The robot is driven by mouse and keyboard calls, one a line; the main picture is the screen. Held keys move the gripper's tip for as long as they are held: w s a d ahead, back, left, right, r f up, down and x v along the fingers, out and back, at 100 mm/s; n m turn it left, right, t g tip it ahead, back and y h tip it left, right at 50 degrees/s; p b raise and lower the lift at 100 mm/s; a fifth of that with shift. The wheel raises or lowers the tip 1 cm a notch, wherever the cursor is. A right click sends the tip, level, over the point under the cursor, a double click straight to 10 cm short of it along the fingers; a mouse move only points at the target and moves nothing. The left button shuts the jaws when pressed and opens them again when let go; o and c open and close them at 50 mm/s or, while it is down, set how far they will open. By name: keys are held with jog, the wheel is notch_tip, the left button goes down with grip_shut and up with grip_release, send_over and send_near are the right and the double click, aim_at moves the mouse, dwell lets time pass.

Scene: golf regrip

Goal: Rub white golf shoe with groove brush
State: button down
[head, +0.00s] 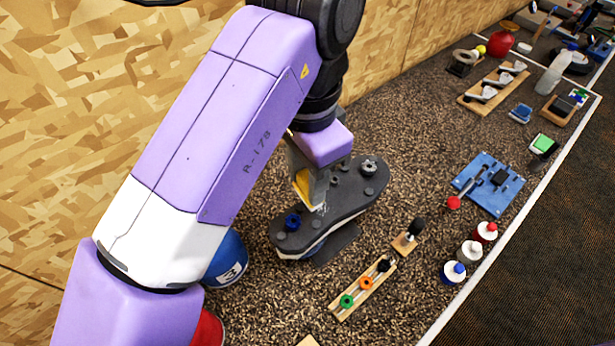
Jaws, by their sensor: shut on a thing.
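The golf shoe (347,198) lies with its dark grey sole facing up, near the middle of the head view. A thin white edge shows along its near side. Round cleats stand on the sole, one of them blue at the near-left end. My gripper (314,196) is over the middle of the sole, pointing down, and is shut on a small tool that I take for the groove brush (321,208). Gripper and arm hide most of the brush. Its lower end looks at or very close to the sole; contact cannot be told for certain.
A wooden strip with coloured knobs (362,287) and a small black-topped block (409,237) lie in front of the shoe. The wooden wall (70,130) is behind my arm.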

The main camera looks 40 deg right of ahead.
jog(key=shift+r, duration=1.45)
